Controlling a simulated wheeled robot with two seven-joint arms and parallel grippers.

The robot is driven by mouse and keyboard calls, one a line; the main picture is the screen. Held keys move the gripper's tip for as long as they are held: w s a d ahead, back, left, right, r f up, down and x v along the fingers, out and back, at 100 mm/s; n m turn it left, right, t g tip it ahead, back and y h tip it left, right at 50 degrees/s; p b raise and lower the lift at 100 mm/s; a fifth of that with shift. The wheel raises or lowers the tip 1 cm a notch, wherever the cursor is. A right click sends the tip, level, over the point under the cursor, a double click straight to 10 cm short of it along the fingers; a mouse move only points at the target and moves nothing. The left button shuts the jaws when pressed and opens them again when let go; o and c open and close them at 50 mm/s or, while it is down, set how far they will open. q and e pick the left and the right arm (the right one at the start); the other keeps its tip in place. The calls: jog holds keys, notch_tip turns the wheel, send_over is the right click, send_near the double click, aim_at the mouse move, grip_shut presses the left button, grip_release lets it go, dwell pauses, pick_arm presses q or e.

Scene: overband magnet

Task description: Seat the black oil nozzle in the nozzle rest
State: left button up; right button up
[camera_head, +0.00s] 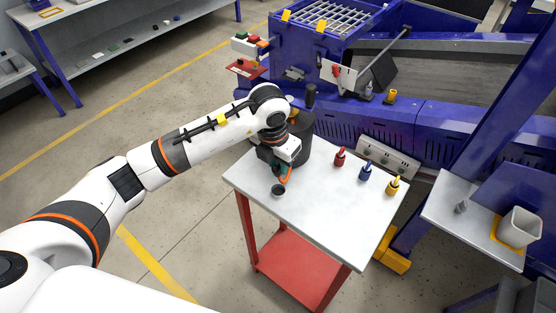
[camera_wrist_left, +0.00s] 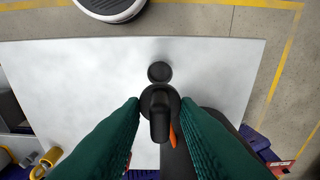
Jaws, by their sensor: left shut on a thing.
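The black oil nozzle (camera_wrist_left: 160,115) sits between the green fingers of my left gripper (camera_wrist_left: 160,108) in the left wrist view. The gripper is shut on it. An orange part (camera_wrist_left: 173,137) shows beside the nozzle. A small dark round cup, which looks like the nozzle rest (camera_head: 278,190), stands on the grey table near its left edge. The rest also shows in the left wrist view (camera_wrist_left: 160,71), just above the nozzle in the picture. I cannot tell the nozzle's height over the table. In the head view my left gripper (camera_head: 283,172) hides most of the nozzle. My right gripper is not in view.
Red (camera_head: 340,157), blue (camera_head: 366,171) and yellow (camera_head: 393,186) bottles stand along the far side of the table (camera_head: 315,220). A dark drum (camera_head: 304,135) stands behind my gripper. The blue machine (camera_head: 445,125) lies beyond. The table's near middle is clear.

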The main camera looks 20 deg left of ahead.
aim_at(278, 175)
pick_arm(q)
jog(key=shift+w+b, duration=0.15)
jog(key=shift+b, duration=0.2)
notch_tip(278, 175, down, 6)
jog(key=b, duration=0.4)
jog(key=shift+r+b, duration=0.2)
jog(key=shift+b, duration=0.15)
jog(key=shift+b, duration=0.6)
dwell(1.3)
jog(key=shift+f+b, duration=1.2)
jog(key=shift+f, duration=0.25)
jog(key=o, duration=1.1)
